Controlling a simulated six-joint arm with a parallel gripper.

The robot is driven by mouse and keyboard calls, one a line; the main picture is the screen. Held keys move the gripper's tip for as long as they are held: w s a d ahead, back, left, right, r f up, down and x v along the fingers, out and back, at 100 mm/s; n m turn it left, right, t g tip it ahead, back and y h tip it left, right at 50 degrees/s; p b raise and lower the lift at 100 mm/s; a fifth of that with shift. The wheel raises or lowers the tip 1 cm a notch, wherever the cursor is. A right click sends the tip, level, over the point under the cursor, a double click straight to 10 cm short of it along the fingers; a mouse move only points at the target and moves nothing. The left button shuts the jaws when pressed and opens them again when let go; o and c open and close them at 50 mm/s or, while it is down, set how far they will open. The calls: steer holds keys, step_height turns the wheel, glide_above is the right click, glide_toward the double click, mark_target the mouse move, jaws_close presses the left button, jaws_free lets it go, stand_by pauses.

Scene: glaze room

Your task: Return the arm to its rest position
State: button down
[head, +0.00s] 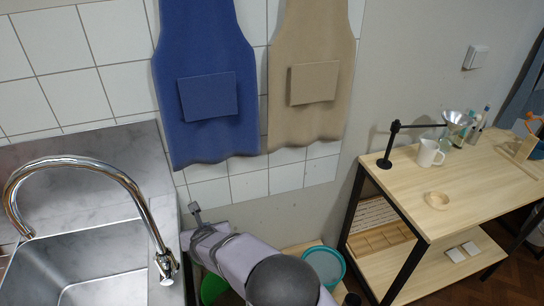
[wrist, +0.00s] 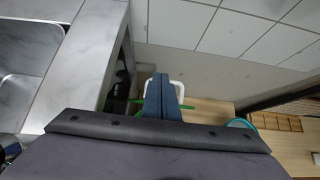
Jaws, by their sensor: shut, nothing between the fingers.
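My arm comes up from the bottom of the head view, lilac with a dark grey joint. My gripper (head: 195,209) is at its far end, just right of the sink counter and below the aprons. In the wrist view my gripper (wrist: 162,86) shows its two blue-grey fingers together, with nothing between them. It points toward the tiled wall and touches nothing that I can make out. A white loop-like thing (wrist: 181,90) shows behind the fingers, mostly hidden by them.
A steel sink (head: 75,268) with a tall curved tap (head: 85,163) is at left. Blue (head: 208,60) and beige (head: 310,45) aprons hang on the wall. A teal-rimmed tub (head: 325,264) and a green container (head: 213,288) stand low by my arm. A wooden table (head: 480,180) is at right.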

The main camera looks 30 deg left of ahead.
steer(key=w+d+r+n+g, duration=0.1)
steer(key=w+d+r+n, duration=0.3)
steer(key=d, duration=0.5)
steer(key=w+d+r+n, duration=0.3)
steer(key=w+d+n, duration=0.3)
steer(key=d, duration=0.3)
steer(key=d+n+g+h, duration=0.15)
steer(key=d+n, duration=0.35)
steer(key=d, duration=0.6)
steer(key=s+d+n+g+h, duration=0.1)
steer(key=s+d+n, duration=0.3)
steer(key=d, duration=0.6)
steer(key=s+d+n+g+h, duration=0.2)
steer(key=s+d+n, duration=0.2)
steer(key=s+d, duration=0.5)
steer(key=s+d+n+g+h, duration=0.1)
steer(key=s+d+n+h, duration=0.1)
steer(key=s+d+n, duration=0.2)
steer(key=s+d+f, duration=0.1)
steer(key=s+d, duration=0.2)
steer(key=d, duration=0.5)
steer(key=shift+s+d, duration=0.25)
steer(key=shift+d, duration=0.05)
steer(key=shift+g+h, duration=0.25)
